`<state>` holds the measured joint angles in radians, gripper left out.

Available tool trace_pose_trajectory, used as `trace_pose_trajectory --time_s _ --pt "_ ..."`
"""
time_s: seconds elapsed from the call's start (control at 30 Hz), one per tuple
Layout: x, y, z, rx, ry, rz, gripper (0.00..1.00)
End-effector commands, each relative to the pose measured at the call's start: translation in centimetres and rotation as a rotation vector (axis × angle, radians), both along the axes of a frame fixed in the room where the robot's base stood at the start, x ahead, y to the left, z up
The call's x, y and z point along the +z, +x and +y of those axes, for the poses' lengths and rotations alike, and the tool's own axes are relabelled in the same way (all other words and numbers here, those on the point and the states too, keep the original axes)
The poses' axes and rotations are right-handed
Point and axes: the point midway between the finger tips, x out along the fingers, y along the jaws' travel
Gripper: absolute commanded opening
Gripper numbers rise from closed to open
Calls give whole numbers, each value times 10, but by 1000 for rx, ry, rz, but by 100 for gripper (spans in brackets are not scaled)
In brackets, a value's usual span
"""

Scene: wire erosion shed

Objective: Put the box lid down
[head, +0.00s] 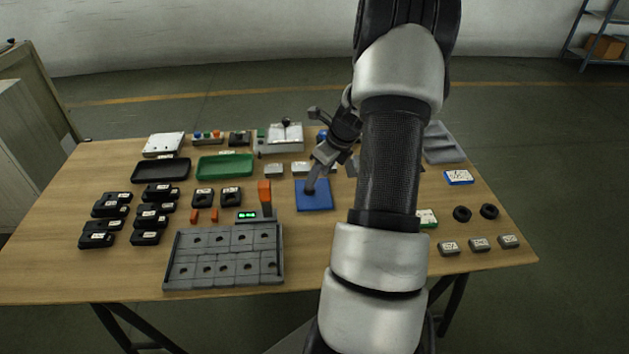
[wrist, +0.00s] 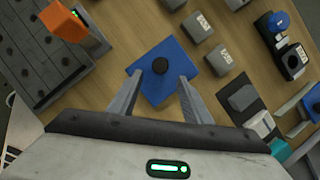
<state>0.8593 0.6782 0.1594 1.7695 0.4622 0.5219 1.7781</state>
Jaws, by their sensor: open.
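A flat blue square (head: 316,202) lies on the table just left of my arm. In the wrist view, the blue square (wrist: 155,93) has a dark round knob or piece (wrist: 160,66) near its middle. I cannot tell whether this is the box lid. My gripper (head: 314,180) is over the blue square, pointing down. In the wrist view my gripper (wrist: 160,78) is open, with its fingers apart on either side below the dark round piece and nothing held between them. A light grey box (head: 284,138) with a dark knob-like part on top stands at the back.
Black (head: 161,172) and green (head: 226,167) trays lie behind. Several black blocks are at left. Small grey blocks (head: 479,244) and black rings (head: 462,213) lie at right.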

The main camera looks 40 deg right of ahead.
Motion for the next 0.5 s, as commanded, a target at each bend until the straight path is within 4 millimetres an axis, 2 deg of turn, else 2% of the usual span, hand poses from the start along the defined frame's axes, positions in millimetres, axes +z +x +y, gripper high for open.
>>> trace_pose_trajectory --time_s 0.03,0.2,0.33,0.5 --pt "13 -4 -2 0 -3 -1 44" --pt "38 -15 -4 -1 -2 0 44" --pt "49 -20 -5 0 0 0 44" --pt "51 -21 -5 0 1 1 44"
